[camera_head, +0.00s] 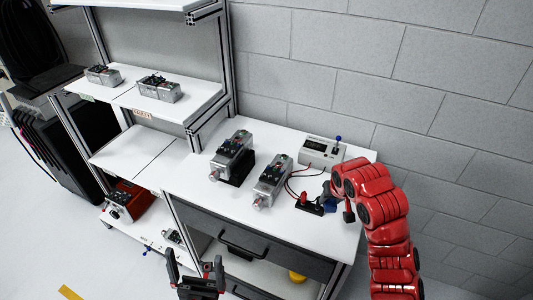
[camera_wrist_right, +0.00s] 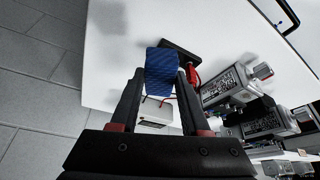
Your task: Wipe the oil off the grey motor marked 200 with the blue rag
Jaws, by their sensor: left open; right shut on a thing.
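Two grey motors lie on the white worktop: one further left on a black block (camera_head: 232,158) and one nearer the middle (camera_head: 271,182). Two more grey motors, one at left (camera_head: 103,75) and one at right (camera_head: 158,88), sit on the upper shelf. I cannot read which is marked 200, and no oil is clear. My right gripper (camera_wrist_right: 161,80) is shut on the blue rag (camera_wrist_right: 162,62), over the worktop's right part, apart from the motors. My left gripper (camera_head: 194,278) is open and empty, in front of the drawers.
A white meter box (camera_head: 319,152) with a blue-tipped lever stands at the worktop's back. Wires run from it to a black base with a red clamp (camera_head: 308,206), close to the rag. A red device (camera_head: 128,201) sits on the lower shelf. The worktop's front strip is clear.

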